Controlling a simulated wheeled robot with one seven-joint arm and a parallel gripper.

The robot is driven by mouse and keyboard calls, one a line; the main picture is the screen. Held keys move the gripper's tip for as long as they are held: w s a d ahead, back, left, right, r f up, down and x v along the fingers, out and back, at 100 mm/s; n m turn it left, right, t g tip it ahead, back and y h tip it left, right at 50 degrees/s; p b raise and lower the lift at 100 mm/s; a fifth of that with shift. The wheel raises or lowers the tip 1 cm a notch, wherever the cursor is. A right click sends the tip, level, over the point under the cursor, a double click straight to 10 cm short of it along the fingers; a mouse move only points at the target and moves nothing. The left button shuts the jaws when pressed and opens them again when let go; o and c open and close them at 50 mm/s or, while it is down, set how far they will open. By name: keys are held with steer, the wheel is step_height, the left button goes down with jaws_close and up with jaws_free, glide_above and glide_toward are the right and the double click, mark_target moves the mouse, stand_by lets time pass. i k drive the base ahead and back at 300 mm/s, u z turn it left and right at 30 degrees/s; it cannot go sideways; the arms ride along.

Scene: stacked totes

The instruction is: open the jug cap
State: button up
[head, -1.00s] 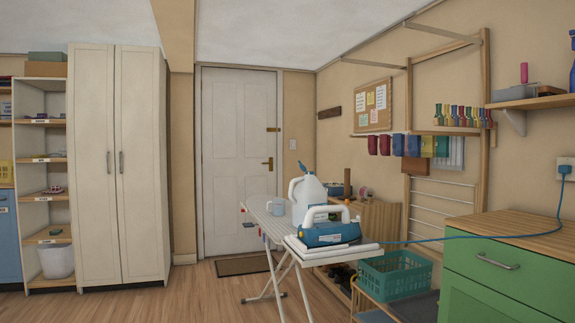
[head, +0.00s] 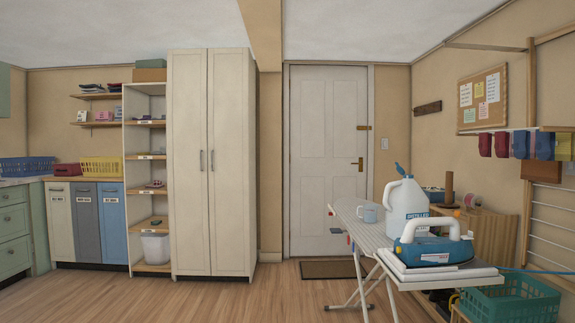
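A white jug (head: 406,200) with a handle and a label stands upright on the ironing board (head: 352,215), right of centre in the head view. Its blue cap (head: 400,169) is at the top and looks tilted up from the neck; I cannot tell how it is attached. The iron in front hides the jug's lower part. My gripper is not in view.
A blue and white iron (head: 435,247) rests on folded white cloth (head: 437,273) at the board's near end. A green basket (head: 510,300) is at lower right. The wooden floor (head: 220,302) to the left is clear.

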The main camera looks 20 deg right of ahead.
mark_target(400, 170)
steer(key=u, duration=0.1)
steer(key=i, duration=0.75)
steer(key=z, duration=0.85)
steer(key=i, duration=0.65)
steer(key=z, duration=0.65)
